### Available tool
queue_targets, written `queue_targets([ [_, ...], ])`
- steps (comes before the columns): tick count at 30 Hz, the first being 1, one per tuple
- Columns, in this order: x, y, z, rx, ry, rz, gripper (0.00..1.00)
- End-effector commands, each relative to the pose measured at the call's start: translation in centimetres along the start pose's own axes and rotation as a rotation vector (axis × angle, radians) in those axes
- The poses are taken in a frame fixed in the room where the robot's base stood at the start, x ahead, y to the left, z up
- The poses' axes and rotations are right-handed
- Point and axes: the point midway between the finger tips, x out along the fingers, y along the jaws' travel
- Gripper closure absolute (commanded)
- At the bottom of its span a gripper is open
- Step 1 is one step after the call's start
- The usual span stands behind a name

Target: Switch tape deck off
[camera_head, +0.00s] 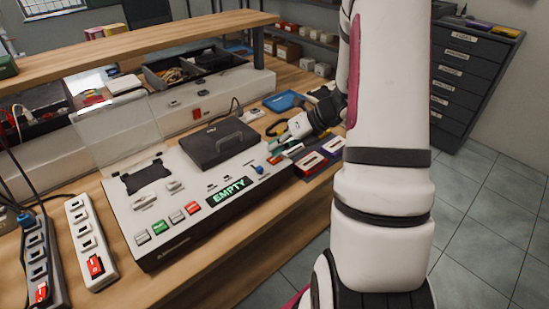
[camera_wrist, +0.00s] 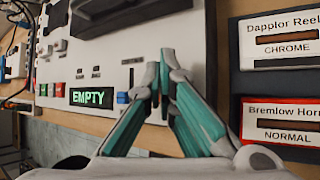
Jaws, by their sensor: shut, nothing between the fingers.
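The tape deck (camera_head: 185,225) is a broad white unit on the wooden bench with a lit green "EMPTY" display (camera_head: 228,191). The display also shows in the wrist view (camera_wrist: 90,97). A blue knob (camera_head: 259,169) sits right of it. A row of white, green and red buttons (camera_head: 177,216) lies to its left. My gripper (camera_wrist: 166,55) is shut and empty, its teal fingers meeting over the deck's right end in the wrist view. In the head view my gripper (camera_head: 279,143) is at the deck's right end. I cannot tell if it touches the panel.
Two labelled cassettes (camera_wrist: 284,38) (camera_wrist: 282,122) lie in dark holders right of the deck. A clear lid (camera_head: 115,128) stands raised behind the deck's left part. Power strips (camera_head: 90,245) (camera_head: 38,262) lie left. A wooden shelf (camera_head: 150,43) spans the back.

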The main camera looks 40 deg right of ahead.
Motion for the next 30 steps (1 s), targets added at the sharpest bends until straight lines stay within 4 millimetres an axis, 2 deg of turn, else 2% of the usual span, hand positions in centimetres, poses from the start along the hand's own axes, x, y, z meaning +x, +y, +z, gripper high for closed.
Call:
queue_targets([
  [30,0.29,-0.22,-0.27,0.000,0.000,0.000,1.00],
])
